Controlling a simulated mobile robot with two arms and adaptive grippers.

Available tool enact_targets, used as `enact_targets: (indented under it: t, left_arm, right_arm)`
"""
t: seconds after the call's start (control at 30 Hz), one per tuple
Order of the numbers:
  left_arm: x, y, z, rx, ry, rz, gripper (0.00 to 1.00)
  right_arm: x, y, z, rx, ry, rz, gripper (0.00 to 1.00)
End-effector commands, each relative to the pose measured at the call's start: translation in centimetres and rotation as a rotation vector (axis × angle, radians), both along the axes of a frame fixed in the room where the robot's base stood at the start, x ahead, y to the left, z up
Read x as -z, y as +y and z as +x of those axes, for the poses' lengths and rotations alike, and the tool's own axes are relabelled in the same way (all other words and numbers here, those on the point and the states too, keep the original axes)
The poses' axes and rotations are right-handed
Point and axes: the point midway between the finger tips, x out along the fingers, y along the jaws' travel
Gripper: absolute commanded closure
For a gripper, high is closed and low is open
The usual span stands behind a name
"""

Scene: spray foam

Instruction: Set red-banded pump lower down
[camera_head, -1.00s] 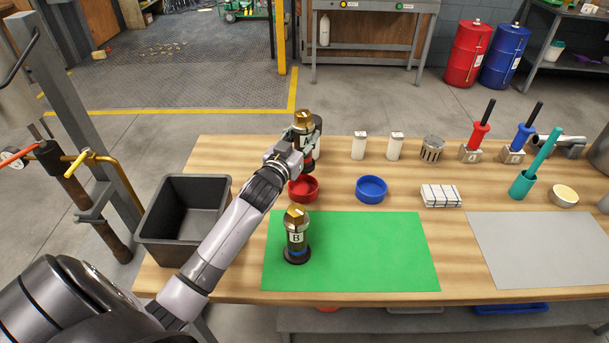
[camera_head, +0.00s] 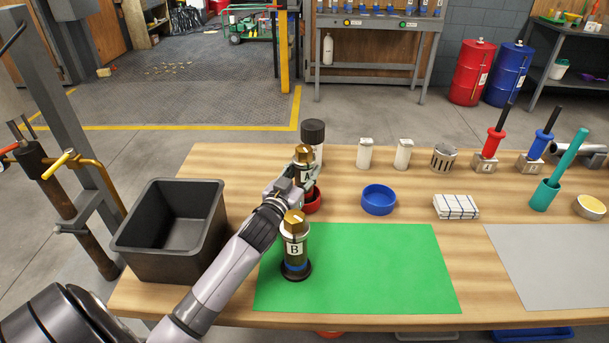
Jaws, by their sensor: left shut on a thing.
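The red-banded pump (camera_head: 304,153), a dark cylinder with a brass top and a label reading A, is upright in my left gripper (camera_head: 303,175). The gripper is shut around its body, and its fingers hide part of it. The pump's lower end is at the red dish (camera_head: 313,204); I cannot tell whether it touches the dish. The similar pump marked B (camera_head: 295,249), with a blue band, stands upright on the green mat (camera_head: 390,265) in front. My right gripper is not in view.
A white jar with a black lid (camera_head: 313,132) stands right behind the held pump. A blue dish (camera_head: 378,205) and a folded cloth (camera_head: 456,207) lie to the right. A black bin (camera_head: 135,240) stands at the left. Most of the green mat is clear.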

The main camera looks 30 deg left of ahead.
Motion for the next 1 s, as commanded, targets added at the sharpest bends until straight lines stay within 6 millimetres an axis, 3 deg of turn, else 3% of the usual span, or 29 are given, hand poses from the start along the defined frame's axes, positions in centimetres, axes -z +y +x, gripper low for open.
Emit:
enact_targets:
  t: [0.27,0.3,0.57,1.0]
  left_arm:
    - [0.02,-0.02,0.02,0.001,-0.005,0.000,1.00]
    - [0.32,-0.01,0.00,0.000,0.002,-0.001,0.61]
    - [0.28,-0.01,0.00,0.000,0.002,-0.001,0.43]
    - [0.05,-0.13,-0.59,0.001,0.003,0.000,0.42]
  right_arm:
    - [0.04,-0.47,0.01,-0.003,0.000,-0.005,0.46]
    - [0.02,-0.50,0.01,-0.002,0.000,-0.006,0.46]
    - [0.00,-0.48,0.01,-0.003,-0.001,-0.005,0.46]
    - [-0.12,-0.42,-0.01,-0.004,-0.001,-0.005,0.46]
